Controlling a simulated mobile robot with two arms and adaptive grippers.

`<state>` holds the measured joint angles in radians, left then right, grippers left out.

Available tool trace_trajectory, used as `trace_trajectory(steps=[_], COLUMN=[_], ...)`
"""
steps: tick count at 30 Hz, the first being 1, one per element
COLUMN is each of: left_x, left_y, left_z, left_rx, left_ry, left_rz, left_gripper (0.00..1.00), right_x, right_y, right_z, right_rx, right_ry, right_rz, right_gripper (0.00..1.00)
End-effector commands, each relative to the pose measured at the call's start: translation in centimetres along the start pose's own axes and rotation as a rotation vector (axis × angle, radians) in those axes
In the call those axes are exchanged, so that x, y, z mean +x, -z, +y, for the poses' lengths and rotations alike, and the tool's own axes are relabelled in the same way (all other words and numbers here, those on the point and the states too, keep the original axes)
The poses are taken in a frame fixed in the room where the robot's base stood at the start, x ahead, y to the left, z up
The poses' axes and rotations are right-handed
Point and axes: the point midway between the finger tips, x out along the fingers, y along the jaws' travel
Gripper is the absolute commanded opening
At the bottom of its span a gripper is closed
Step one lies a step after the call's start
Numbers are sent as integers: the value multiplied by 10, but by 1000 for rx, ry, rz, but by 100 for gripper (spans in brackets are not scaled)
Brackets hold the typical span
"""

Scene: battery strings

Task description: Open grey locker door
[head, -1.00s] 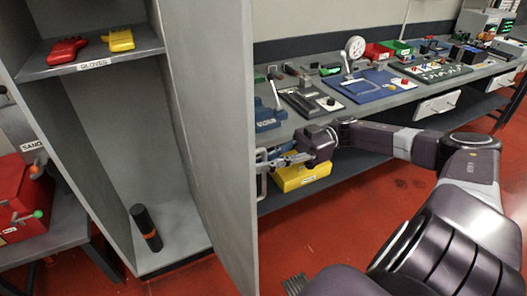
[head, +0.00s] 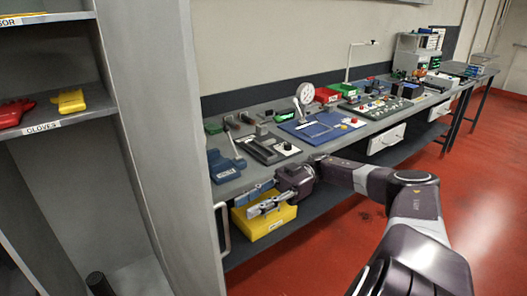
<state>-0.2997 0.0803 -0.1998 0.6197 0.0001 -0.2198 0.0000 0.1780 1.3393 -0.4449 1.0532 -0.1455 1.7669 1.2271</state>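The grey locker (head: 72,148) stands at the left with its interior showing. Its grey door (head: 165,120) stands wide open, seen nearly edge-on, with a bar handle (head: 224,230) on its outer face. My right gripper (head: 242,204) is just right of the handle, its two fingers spread apart and pointing left toward the door. Nothing shows between the fingers, and a small gap seems to separate them from the handle. My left gripper is not in view.
Red gloves (head: 14,112) and yellow gloves (head: 70,101) lie on a locker shelf; a dark cylinder (head: 99,284) stands below. A workbench (head: 225,190) with tools runs along the wall. A yellow bin (head: 263,222) sits under it. Red floor (head: 345,250) is clear at the right.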

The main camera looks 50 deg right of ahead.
Motion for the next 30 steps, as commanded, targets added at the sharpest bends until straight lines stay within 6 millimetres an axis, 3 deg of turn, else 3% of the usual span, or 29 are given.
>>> trace_trajectory(steps=[6, 12, 30], left_x=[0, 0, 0], left_y=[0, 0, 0], left_z=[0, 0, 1], left_rx=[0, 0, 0], left_ry=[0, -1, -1], left_rz=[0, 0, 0], left_gripper=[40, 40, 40], right_x=[-30, -43, -47], right_y=[0, 0, -1], right_z=[1, 1, 0], right_rx=[-3, 0, 2], right_ry=[-3, -1, 1], right_rz=[1, 0, -1], right_gripper=[25, 25, 25])
